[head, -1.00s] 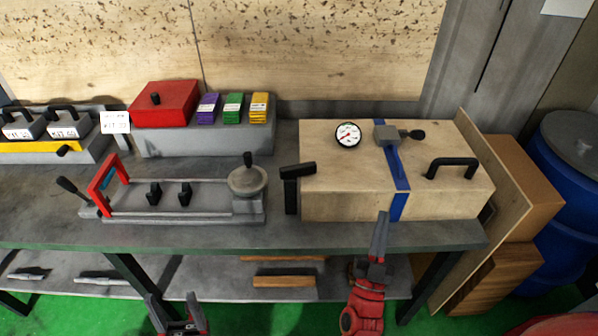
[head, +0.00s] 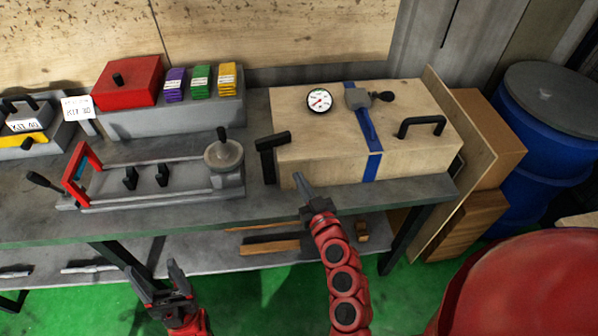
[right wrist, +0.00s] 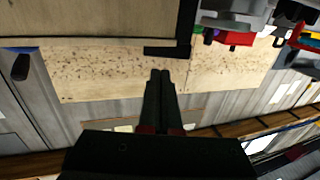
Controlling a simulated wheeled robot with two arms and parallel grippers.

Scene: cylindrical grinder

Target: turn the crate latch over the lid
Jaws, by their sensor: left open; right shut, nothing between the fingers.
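The wooden crate (head: 325,165) stands on the bench at the right, lid (head: 340,135) down. The black latch (head: 270,157), an upright with a bar across its top, stands beside the crate's front left corner; the bar points right, toward the lid. In the right wrist view, the black latch (right wrist: 168,50) shows beyond my fingers, with the crate (right wrist: 110,22) left of it. My right gripper (head: 298,178) is shut and empty, in front of the crate's lower left front, right of the latch. Whether it touches anything is unclear. My left gripper (head: 151,268) is open and empty, low before the bench.
The lid carries a gauge (head: 319,100), a blue strap (head: 368,130) with a buckle, and a black handle (head: 421,125). A grey fixture (head: 150,182) with a red clamp lies left of the latch. A red box (head: 130,82) stands behind. Blue barrels (head: 545,125) stand at right.

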